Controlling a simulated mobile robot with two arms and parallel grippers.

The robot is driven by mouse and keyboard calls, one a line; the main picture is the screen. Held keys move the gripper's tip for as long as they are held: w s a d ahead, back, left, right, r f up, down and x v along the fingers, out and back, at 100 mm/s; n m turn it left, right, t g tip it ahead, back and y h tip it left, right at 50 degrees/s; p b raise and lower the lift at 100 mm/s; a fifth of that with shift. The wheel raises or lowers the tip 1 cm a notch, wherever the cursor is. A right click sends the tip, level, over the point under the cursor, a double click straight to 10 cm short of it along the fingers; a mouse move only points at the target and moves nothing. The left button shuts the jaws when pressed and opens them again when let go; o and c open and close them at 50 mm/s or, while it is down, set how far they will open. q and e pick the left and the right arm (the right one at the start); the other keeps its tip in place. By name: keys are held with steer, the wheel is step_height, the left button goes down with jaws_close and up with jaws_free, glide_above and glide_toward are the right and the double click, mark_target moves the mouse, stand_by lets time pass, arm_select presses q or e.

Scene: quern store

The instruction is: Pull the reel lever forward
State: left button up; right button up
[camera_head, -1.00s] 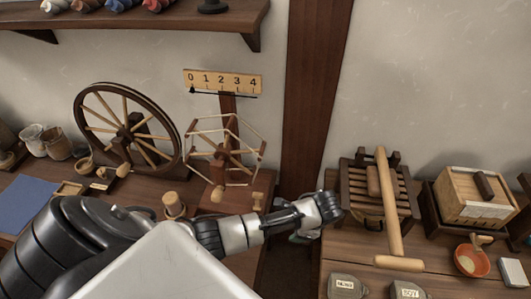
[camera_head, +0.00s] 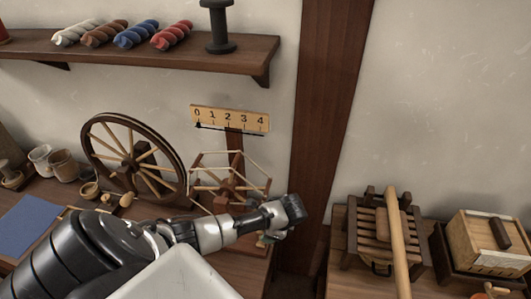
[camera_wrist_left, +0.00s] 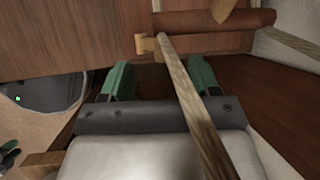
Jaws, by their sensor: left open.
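The reel (camera_head: 232,187) is a wooden frame with spokes on the bench, below a scale board (camera_head: 230,119) marked 0 to 4, its pointer near 0. My left gripper (camera_head: 291,212) is just right of and in front of the reel's base. In the left wrist view, my left gripper (camera_wrist_left: 160,77) has its green fingers apart. A small pale wooden peg (camera_wrist_left: 147,44), probably the reel lever, lies ahead of the gap, not visibly gripped. A long wooden bar (camera_wrist_left: 195,100) crosses the view near the right finger. In the head view my arm hides the lever area.
A spinning wheel (camera_head: 132,160) stands left of the reel. A shelf (camera_head: 150,58) with yarn skeins hangs above. A dark post (camera_head: 325,120) rises right of the reel. A slatted press (camera_head: 375,235) and wooden box (camera_head: 490,243) stand on the right bench.

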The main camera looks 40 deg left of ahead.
arm_select(q)
steer(key=shift+d+x, duration=0.2)
steer(key=shift+x, duration=2.15)
steer(key=shift+f, duration=0.1)
